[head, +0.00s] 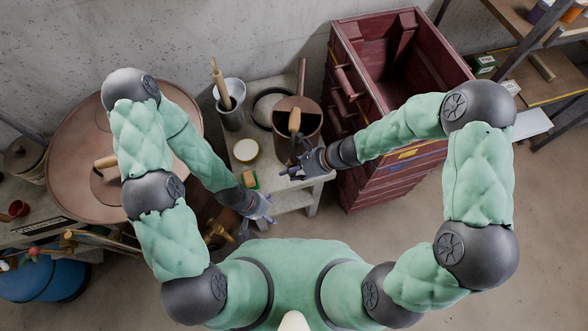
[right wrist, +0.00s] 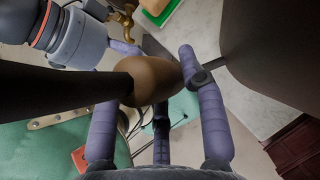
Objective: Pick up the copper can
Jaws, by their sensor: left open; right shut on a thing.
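The copper can (head: 312,122) is the open brown vessel at the middle of the head view, by the low grey table's right side. A light wooden handle (head: 294,120) shows in front of its dark mouth. My right gripper (head: 290,170) is at the can's near side. In the right wrist view its fingers are closed around a brown rounded grip (right wrist: 152,80). A thin rod runs beside one finger to a large dark body at the right. Whether the can touches the table is hidden. My left gripper (head: 264,208) is open and empty, below and left of the can.
Open floor lies at lower right.

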